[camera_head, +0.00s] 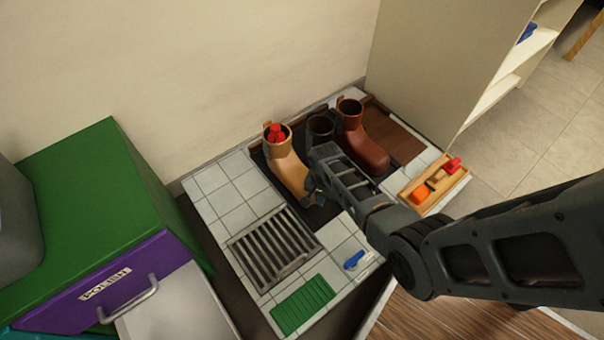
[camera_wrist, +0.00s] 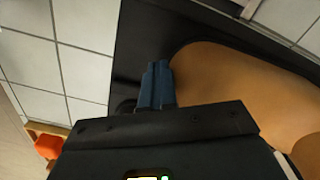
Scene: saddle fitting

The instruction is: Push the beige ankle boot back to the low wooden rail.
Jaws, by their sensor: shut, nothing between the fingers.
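The beige ankle boot (camera_head: 286,168) stands upright on a dark mat in the head view, a red object in its top opening. In the wrist view its tan surface (camera_wrist: 235,75) fills the right side. The low wooden rail (camera_head: 371,101) shows at the back of the mat, partly hidden behind the boots. My gripper (camera_head: 319,192) is low beside the front part of the beige boot. Its fingers (camera_wrist: 157,85) are together and empty, close to the boot's edge in the wrist view. I cannot tell whether they touch it.
A dark boot (camera_head: 320,126) and a red-brown boot (camera_head: 362,143) stand right of the beige one. A metal grate (camera_head: 272,248), a green mat (camera_head: 303,304) and a blue item (camera_head: 354,260) lie in front. A wooden tray (camera_head: 433,189) is at the right.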

